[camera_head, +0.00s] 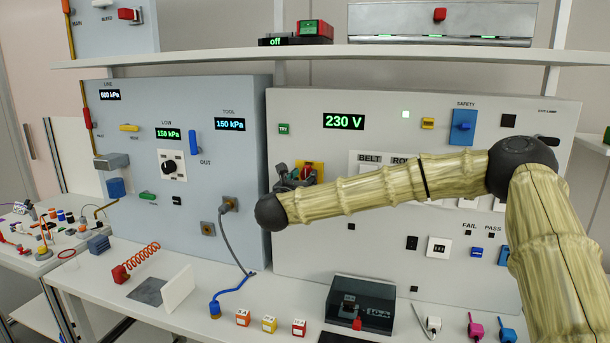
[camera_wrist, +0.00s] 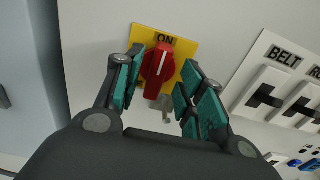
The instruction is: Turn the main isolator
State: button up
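The main isolator is a red rotary knob (camera_wrist: 158,70) on a yellow plate (camera_wrist: 178,40) marked ON, seen in the wrist view. The knob's white line points roughly up towards the ON mark. My gripper (camera_wrist: 158,82) has its teal-padded fingers on either side of the knob, with a visible gap on the right side; on the left the finger is close to it and I cannot tell if it touches. A small grey metal piece hangs below the knob. In the head view my gripper (camera_head: 294,178) is at the yellow plate (camera_head: 316,170), and my arm hides part of the panel.
A row of switches under the BELT label (camera_wrist: 285,57) lies right of the isolator. The 230 V display (camera_head: 343,121) and a green TRY button (camera_head: 284,128) are above it. The blue-grey cabinet (camera_head: 180,170) stands to the left. A shelf (camera_head: 330,55) runs above, a worktop below.

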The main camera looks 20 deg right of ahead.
jog(key=shift+x, duration=1.25)
grip_shut()
